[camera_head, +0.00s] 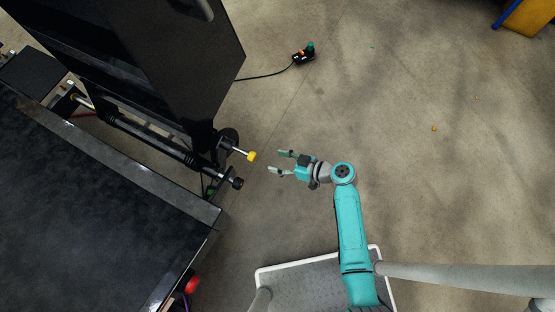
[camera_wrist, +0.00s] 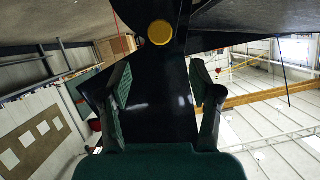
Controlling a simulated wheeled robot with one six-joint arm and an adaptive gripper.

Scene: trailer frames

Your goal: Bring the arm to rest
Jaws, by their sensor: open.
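My gripper (camera_head: 283,162) is open and empty in the head view, at the end of my teal arm (camera_head: 352,225). It points left toward a yellow-tipped knob (camera_head: 251,156) on the trailer frame, with a gap between them. In the wrist view my gripper (camera_wrist: 160,95) shows its two fingers spread apart. The yellow knob (camera_wrist: 160,33) appears beyond them near the top centre, and nothing is between the fingers.
A large black panel (camera_head: 150,55) and a dark flat surface (camera_head: 90,210) of the trailer fill the left. A black-tipped knob (camera_head: 237,183) sits below the yellow one. A small cabled device (camera_head: 303,54) lies on the floor. The floor (camera_head: 450,180) to the right is mostly clear.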

